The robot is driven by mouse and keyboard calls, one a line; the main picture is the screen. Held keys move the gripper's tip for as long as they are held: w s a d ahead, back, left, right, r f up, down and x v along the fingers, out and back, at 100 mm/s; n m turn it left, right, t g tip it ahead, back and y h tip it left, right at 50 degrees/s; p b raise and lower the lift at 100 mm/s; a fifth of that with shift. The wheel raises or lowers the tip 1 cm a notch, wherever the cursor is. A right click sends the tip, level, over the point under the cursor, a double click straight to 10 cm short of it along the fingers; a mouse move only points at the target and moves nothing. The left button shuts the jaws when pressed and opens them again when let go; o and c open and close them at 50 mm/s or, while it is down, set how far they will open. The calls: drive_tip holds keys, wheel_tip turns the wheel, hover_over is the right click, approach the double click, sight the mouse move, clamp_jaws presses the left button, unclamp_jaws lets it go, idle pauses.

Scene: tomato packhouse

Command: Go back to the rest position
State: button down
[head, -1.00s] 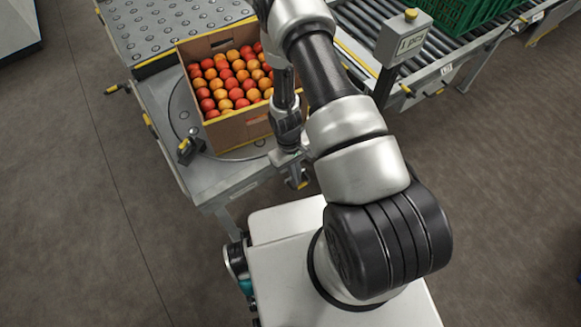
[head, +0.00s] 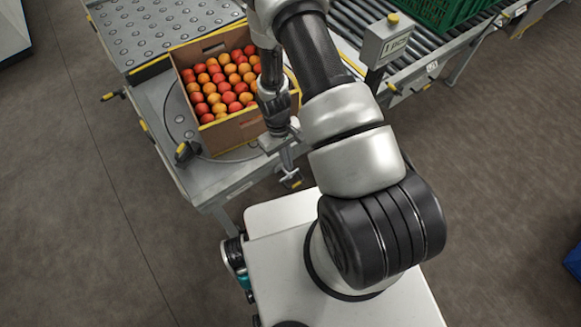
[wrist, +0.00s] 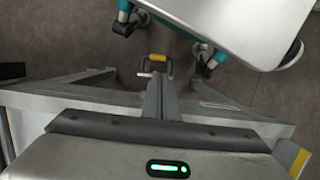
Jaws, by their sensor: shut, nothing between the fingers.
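My gripper (head: 289,166) hangs at the near right side of the cardboard box, over the front edge of the grey turntable platform (head: 225,180). Its fingers are together and hold nothing. In the wrist view my gripper (wrist: 160,97) points down past the platform's front edge, with its grey body and a green light at the bottom. My arm crosses the middle of the head view and hides part of the conveyor.
The open cardboard box (head: 236,133) of red and orange tomatoes stands on the platform. A roller conveyor (head: 352,33) with a green crate (head: 432,12) runs behind. The floor (head: 90,220) at left is clear.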

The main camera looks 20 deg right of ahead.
drive_tip(key=shift+v, duration=0.9)
drive_tip(key=shift+w, duration=0.1)
drive_tip(key=w+r+m+t, duration=0.1)
drive_tip(key=w+r+t, duration=0.15)
drive_tip(key=r, duration=1.25)
drive_tip(key=w+r+m+t, duration=0.1)
drive_tip(key=w+r, duration=0.2)
drive_tip(key=r, duration=1.2)
drive_tip(key=s+r+m+t, duration=0.1)
drive_tip(key=s+r+t, duration=0.1)
drive_tip(key=s+r, duration=0.7)
drive_tip(key=s+r+m+t, duration=0.1)
drive_tip(key=s+r+t, duration=0.2)
drive_tip(key=s+r, duration=0.65)
wheel_tip(320, 180, up, 15)
drive_tip(key=w+p, duration=0.2)
drive_tip(key=p, duration=1.1)
drive_tip(key=shift+w+d+r+y, duration=0.15)
drive_tip(key=shift+r+y, duration=0.05)
drive_tip(key=shift+y, duration=0.2)
